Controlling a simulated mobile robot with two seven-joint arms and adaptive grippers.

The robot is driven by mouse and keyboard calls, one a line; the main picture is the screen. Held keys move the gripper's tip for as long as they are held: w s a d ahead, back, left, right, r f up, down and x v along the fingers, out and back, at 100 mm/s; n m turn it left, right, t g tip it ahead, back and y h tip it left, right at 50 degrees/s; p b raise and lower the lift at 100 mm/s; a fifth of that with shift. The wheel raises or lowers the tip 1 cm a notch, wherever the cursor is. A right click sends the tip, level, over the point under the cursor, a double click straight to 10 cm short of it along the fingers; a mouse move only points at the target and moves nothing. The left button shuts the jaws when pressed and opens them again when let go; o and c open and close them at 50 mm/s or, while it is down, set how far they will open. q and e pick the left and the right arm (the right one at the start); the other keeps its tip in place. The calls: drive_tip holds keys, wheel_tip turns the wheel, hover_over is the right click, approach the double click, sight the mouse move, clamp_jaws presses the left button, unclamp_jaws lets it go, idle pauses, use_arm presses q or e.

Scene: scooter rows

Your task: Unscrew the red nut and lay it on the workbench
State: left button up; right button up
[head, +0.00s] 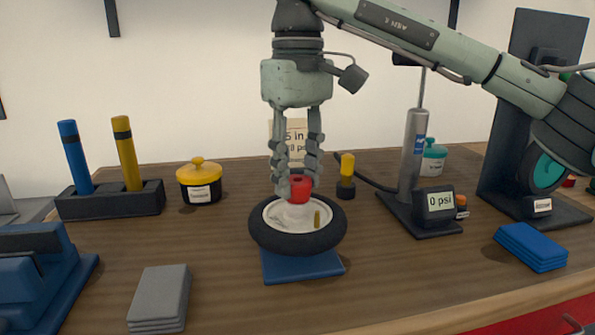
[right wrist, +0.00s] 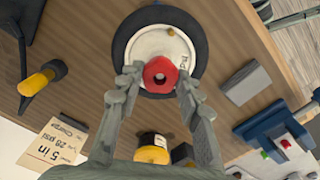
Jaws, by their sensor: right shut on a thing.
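The red nut (head: 300,185) sits at the hub of a wheel with a black tyre (head: 270,238) and a pale rim. The wheel lies flat on a blue pad or stand (head: 303,265) on the workbench (head: 230,285). My right gripper (head: 299,188) points straight down and is shut on the red nut. In the right wrist view the red nut (right wrist: 160,74) shows between the two fingertips (right wrist: 158,82), over the pale rim. I cannot tell whether the nut is still on its thread. My left gripper is in neither view.
A yellow-lidded pot (head: 199,183) and a rack (head: 110,200) with blue and yellow handles stand left. A pump (head: 412,160) with a gauge (head: 435,206) stands right. Grey plates (head: 158,295) and blue plates (head: 530,246) lie near the front.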

drive_tip(key=o, duration=1.2)
wheel_tip(320, 180, up, 12)
drive_tip(key=m, duration=2.1)
drive_tip(key=shift+m, duration=0.4)
